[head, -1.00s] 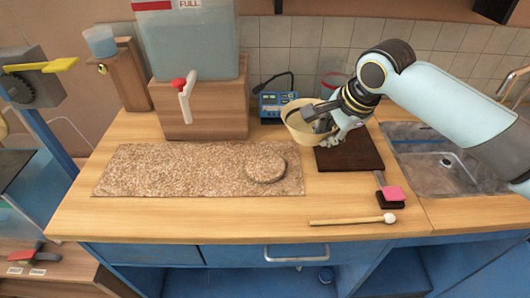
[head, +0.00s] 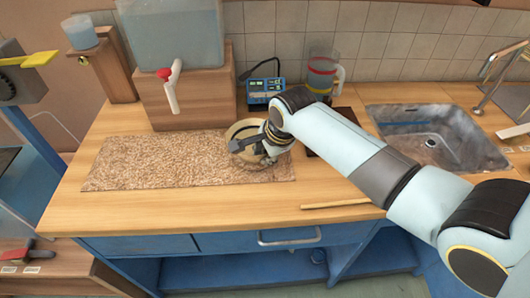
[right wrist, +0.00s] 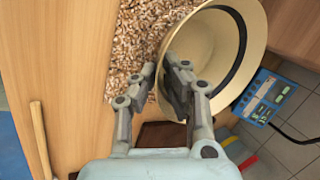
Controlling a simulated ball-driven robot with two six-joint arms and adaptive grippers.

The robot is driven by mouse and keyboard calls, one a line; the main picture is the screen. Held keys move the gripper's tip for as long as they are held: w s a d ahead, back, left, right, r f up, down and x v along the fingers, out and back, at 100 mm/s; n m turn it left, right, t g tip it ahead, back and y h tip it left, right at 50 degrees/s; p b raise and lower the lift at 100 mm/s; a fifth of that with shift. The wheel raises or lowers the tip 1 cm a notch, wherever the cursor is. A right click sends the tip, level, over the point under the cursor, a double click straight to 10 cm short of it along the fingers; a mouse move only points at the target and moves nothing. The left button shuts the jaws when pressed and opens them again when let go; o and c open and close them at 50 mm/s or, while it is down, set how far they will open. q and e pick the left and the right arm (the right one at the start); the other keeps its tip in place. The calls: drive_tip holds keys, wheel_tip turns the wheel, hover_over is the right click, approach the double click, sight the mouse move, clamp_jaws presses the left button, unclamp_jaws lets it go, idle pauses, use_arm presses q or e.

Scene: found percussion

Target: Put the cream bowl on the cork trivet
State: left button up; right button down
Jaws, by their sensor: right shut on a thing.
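The cream bowl (head: 240,131) is in my right gripper (head: 262,149), over the right end of the speckled mat in the head view. My right gripper is shut on the bowl's rim. In the right wrist view, the bowl (right wrist: 219,38) is tilted in the picture, and my fingers (right wrist: 172,80) meet at its near wall. My left gripper is not in view.
The speckled mat (head: 150,162) lies clear to the left. A water dispenser (head: 175,50) on a wooden block stands behind it. A blue meter (head: 264,88) and a glass jug (head: 323,72) stand behind the bowl. A sink (head: 437,135) is at right. A mallet stick (head: 335,204) lies in front.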

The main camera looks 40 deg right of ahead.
drive_tip(key=c, duration=1.5)
unclamp_jaws()
drive_tip(key=shift+o, duration=0.2)
drive_tip(key=shift+r, duration=0.1)
drive_tip(key=v, duration=1.2)
